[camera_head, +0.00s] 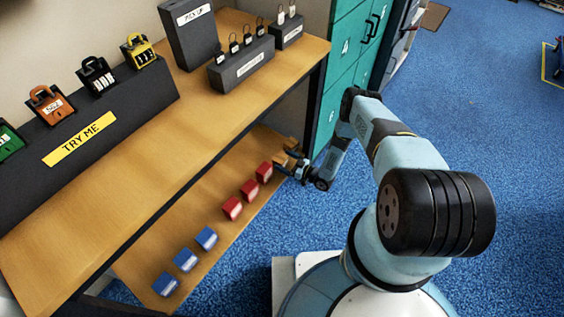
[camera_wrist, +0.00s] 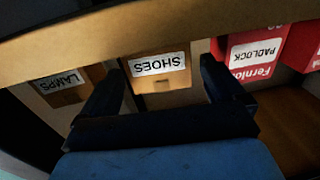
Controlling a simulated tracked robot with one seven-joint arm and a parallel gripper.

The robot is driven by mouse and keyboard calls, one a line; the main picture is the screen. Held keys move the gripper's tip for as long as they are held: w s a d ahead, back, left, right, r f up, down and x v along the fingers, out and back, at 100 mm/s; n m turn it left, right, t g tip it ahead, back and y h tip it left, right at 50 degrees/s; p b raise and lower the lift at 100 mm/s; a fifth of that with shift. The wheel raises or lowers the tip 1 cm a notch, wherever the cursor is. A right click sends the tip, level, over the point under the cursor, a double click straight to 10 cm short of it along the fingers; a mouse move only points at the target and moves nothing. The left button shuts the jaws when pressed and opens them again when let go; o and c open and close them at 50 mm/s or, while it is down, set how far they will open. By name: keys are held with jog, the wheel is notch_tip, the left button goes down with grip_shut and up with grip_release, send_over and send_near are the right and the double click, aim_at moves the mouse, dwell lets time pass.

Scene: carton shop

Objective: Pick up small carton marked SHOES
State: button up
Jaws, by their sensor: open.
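The small tan carton marked SHOES (camera_wrist: 165,83) shows in the wrist view, its white label upside down. My gripper (camera_wrist: 157,72) is open, with one dark finger on each side of the carton's front in the picture. I cannot tell whether the fingers touch it or how far they reach along it. In the head view, my gripper (camera_head: 290,164) is at the far end of the lower shelf, by small tan boxes that it partly hides. The SHOES label cannot be made out there.
A carton marked LAMPS (camera_wrist: 66,89) stands left of it in the wrist view, and a red PADLOCK box (camera_wrist: 251,75) right. The upper shelf (camera_head: 205,125) overhangs the lower shelf (camera_head: 215,245), which bears several red and blue boxes. Green lockers (camera_head: 345,60) stand close behind my arm.

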aim_at(277, 156)
jog(key=shift+r+x, duration=0.2)
jog(key=shift+x, duration=0.95)
jog(key=shift+r+x, duration=0.2)
jog(key=shift+x, duration=1)
jog(key=shift+s, duration=0.1)
jog(key=c, duration=1.1)
jog(key=shift+o, duration=0.2)
